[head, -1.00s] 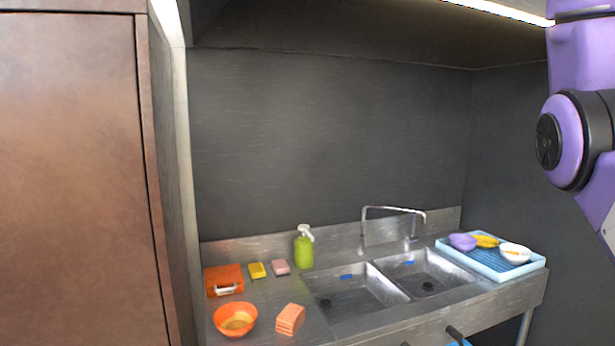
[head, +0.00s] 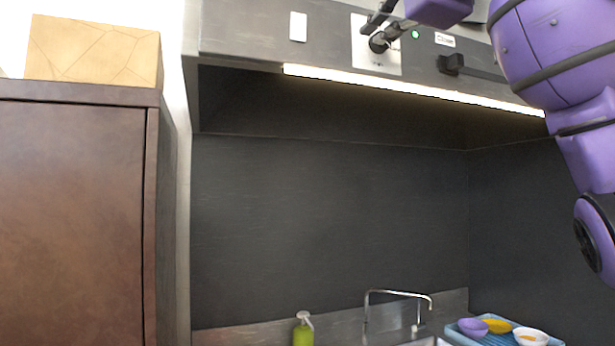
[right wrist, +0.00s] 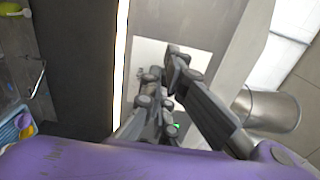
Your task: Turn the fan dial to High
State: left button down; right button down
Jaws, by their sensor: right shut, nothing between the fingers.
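The fan control panel is a pale plate (head: 388,66) on the front of the range hood (head: 250,35). My right gripper (head: 370,32) is in front of this plate, its dark fingers shut and empty. The dial is largely hidden behind the fingers, and I cannot make out its pointer or setting. I cannot tell whether the fingers touch it. In the right wrist view the shut fingers (right wrist: 170,75) lie over the pale plate (right wrist: 146,52). My left gripper is out of view.
A green light (head: 415,34) and a black handle-like part (head: 452,65) sit right of the plate. A lit strip (head: 400,88) runs under the hood. A brown cabinet (head: 70,220) with a tan box (head: 92,52) stands left. The sink faucet (head: 398,293) is below.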

jog(key=shift+x, duration=1.15)
jog(key=shift+w+d+r, duration=0.1)
jog(key=shift+w+d, duration=0.1)
jog(key=shift+r, duration=0.15)
